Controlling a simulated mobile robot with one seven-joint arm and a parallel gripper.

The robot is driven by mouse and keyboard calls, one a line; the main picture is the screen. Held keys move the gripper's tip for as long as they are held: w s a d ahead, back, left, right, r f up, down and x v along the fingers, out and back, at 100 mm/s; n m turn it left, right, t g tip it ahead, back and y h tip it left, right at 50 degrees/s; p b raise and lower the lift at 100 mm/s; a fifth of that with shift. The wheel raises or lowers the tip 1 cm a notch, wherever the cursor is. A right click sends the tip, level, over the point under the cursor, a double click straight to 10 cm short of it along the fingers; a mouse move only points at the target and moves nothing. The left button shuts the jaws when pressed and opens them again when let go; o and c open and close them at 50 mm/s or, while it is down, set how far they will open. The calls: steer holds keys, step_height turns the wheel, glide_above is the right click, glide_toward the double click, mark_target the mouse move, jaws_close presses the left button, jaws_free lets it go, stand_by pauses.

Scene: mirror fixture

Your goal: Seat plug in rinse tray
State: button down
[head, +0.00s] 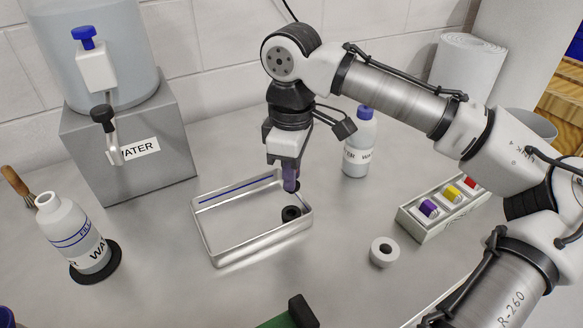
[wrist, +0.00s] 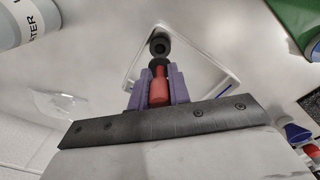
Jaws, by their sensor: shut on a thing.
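The rinse tray (head: 247,252) is a shallow metal tray on the bench, with a blue line along its back wall. A black ring-shaped fitting with a dark opening (head: 291,214) sits on its floor near the right end; it also shows in the wrist view (wrist: 160,47). My gripper (head: 290,178), with purple fingers, is above the tray's back right part. In the wrist view it is shut on the red plug (wrist: 159,91), whose black end (wrist: 158,64) points toward the fitting. The plug's end appears apart from the fitting. In the head view the fingers hide most of the plug.
A white bottle (head: 362,150) stands behind the tray. A pale box with coloured pieces (head: 447,212) and a white ring (head: 383,252) lie right. A water dispenser (head: 130,140) and a wash bottle (head: 75,235) stand left. A green block (head: 283,318) is in front.

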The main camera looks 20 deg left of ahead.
steer(key=shift+r, duration=0.15)
steer(key=shift+f+b, duration=1.05)
steer(key=shift+f, duration=1.65)
steer(key=shift+p, duration=0.7)
steer(key=shift+f+b, duration=0.55)
steer(key=shift+f, duration=0.5)
steer(key=c, duration=1.3)
jaws_free()
steer(key=shift+o, duration=0.3)
steer(key=shift+r, duration=0.15)
